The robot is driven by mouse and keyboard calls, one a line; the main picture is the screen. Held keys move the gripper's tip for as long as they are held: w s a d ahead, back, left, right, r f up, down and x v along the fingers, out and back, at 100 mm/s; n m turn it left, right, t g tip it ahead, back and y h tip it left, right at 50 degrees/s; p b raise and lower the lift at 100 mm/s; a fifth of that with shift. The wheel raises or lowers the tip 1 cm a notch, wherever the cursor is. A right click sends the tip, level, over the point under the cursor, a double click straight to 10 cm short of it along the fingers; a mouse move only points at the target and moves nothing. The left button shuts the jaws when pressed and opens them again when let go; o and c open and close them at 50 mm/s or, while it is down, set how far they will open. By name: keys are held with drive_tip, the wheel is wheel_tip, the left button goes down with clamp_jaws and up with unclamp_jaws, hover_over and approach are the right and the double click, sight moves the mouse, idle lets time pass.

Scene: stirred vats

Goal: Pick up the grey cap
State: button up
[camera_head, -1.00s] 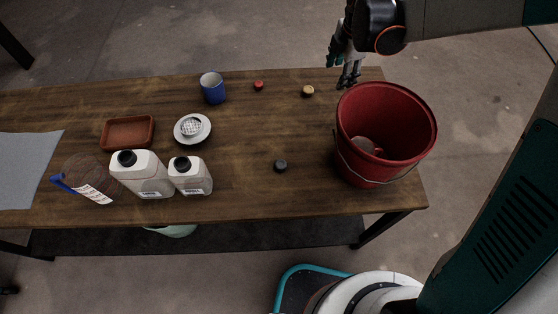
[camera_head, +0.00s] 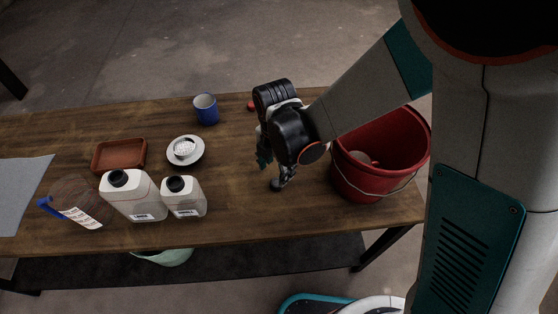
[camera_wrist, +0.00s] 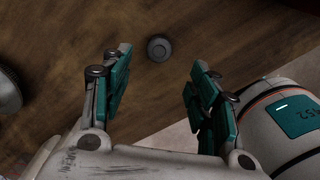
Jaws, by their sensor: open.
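The grey cap (camera_wrist: 159,47) is a small dark round piece lying on the wooden table. In the wrist view it sits apart from both fingers, beyond the gap between their tips. In the head view the cap (camera_head: 275,187) shows partly, just under my fingertips. My gripper (camera_head: 273,172) points down over it, left of the red bucket. In the wrist view my gripper (camera_wrist: 160,72) has its two teal-padded fingers spread with nothing between them. The exact height of the tips above the table is hard to tell.
The red bucket (camera_head: 372,182) stands close on the right. Two white jugs (camera_head: 132,198) (camera_head: 184,198), a white dish (camera_head: 197,161), a brown tray (camera_head: 119,154) and a blue cup (camera_head: 206,108) stand to the left. A red cap (camera_head: 251,105) lies behind my gripper.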

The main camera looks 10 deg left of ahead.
sight(276, 182)
drive_tip(key=shift+w+f+b, duration=0.15)
drive_tip(key=shift+f+b, duration=0.65)
drive_tip(key=shift+f, duration=1)
drive_tip(key=shift+w+f+b, duration=0.1)
drive_tip(key=shift+f+b, duration=0.7)
drive_tip(key=shift+f, duration=0.95)
drive_tip(key=c, duration=0.8)
